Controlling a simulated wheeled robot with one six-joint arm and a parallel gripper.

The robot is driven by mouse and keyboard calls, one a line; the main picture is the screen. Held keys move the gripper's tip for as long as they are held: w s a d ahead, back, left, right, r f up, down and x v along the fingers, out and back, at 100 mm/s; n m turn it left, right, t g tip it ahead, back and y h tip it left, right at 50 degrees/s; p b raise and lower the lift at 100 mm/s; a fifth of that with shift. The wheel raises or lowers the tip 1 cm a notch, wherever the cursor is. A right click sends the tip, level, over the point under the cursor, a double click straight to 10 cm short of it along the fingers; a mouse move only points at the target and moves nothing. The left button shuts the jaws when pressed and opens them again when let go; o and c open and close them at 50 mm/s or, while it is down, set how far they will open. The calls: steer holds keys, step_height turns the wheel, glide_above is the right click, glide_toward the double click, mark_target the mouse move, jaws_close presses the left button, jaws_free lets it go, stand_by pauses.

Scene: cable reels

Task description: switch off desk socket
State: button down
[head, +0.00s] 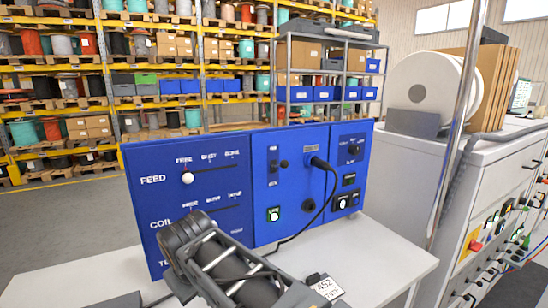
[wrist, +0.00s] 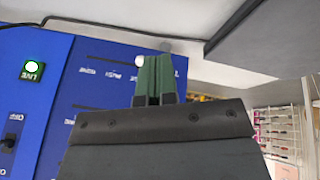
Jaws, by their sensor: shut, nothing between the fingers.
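A blue control panel (head: 255,205) stands on the white desk. A LIVE indicator (head: 274,214) glows green on its middle part; it also shows upside down in the wrist view (wrist: 32,68). Above the indicator is a black switch (head: 273,167) with small labels, partly visible in the wrist view (wrist: 10,140). A black plug (head: 318,162) sits in the panel with its cable hanging down. Which control is labelled for the desk socket is too small to read. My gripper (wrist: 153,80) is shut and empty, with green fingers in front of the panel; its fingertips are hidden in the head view.
A FEED slider with a white knob (head: 187,179) is at upper left; my arm partly covers the COIL area. Black rocker switches (head: 347,202) are at lower right. A metal post (head: 455,130) and grey cabinet stand right. A numbered tag (head: 327,287) lies on the desk.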

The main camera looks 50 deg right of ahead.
mark_target(281, 162)
steer(key=w+d+r+m+g+h+p, duration=0.1)
steer(key=w+d+r+g+h, duration=0.1)
steer(key=w+d+r, duration=0.2)
steer(key=w+d+r+m+g+h+p, duration=0.1)
steer(key=w+d+r+g+h, duration=0.1)
steer(key=d+r, duration=0.6)
steer(key=w+d+r+m+g+h+p, duration=0.1)
steer(key=w+d+r+g+h, duration=0.2)
steer(key=r, duration=1)
steer(key=shift+w+d+r+h, duration=0.2)
steer(key=shift+w+d+h, duration=0.5)
steer(key=shift+w+d, duration=0.75)
steer(key=shift+s+d+r+m+g, duration=0.3)
steer(key=shift+r+m+g, duration=0.15)
steer(key=shift+g, duration=0.25)
steer(key=shift+d+f, duration=0.1)
steer(key=x, duration=1.3)
steer(key=shift+d+f, duration=0.25)
